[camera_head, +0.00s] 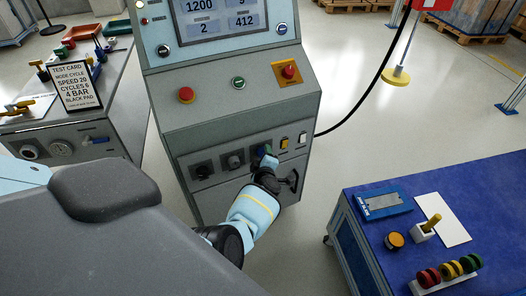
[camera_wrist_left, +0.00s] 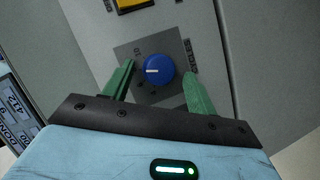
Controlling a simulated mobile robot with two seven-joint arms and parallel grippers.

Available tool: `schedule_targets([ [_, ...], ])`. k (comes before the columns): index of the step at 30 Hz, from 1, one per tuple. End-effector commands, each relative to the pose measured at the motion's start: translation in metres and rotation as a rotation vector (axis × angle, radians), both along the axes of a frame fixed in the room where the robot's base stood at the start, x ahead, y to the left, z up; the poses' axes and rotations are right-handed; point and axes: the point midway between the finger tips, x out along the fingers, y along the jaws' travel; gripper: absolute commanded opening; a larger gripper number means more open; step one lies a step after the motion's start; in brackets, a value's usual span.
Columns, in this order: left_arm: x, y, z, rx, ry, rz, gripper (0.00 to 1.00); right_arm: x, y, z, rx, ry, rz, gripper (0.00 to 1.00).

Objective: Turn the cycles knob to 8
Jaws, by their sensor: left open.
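A blue round knob (camera_wrist_left: 159,71) with a white pointer line sits on a dark square plate in the left wrist view. My right gripper is not in view.
Two dark knobs (camera_head: 202,170) (camera_head: 235,160) sit left of my gripper; a yellow switch (camera_head: 284,143) and a white switch (camera_head: 302,138) sit right. A blue-topped table (camera_head: 490,205) stands at right.

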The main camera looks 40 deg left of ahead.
Motion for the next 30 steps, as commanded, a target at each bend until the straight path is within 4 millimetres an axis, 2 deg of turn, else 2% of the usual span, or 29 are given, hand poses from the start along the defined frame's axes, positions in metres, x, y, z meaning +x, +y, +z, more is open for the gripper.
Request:
schedule_targets([
  [7, -0.024, -0.023, 0.016, -0.001, -0.004, -0.001, 0.57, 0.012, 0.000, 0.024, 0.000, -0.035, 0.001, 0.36],
  [15, -0.049, -0.042, 0.024, -0.001, -0.003, 0.000, 0.57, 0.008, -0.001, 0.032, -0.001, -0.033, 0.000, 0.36],
  [30, -0.053, -0.045, 0.022, 0.000, 0.000, 0.000, 0.57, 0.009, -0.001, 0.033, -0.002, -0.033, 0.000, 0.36],
])
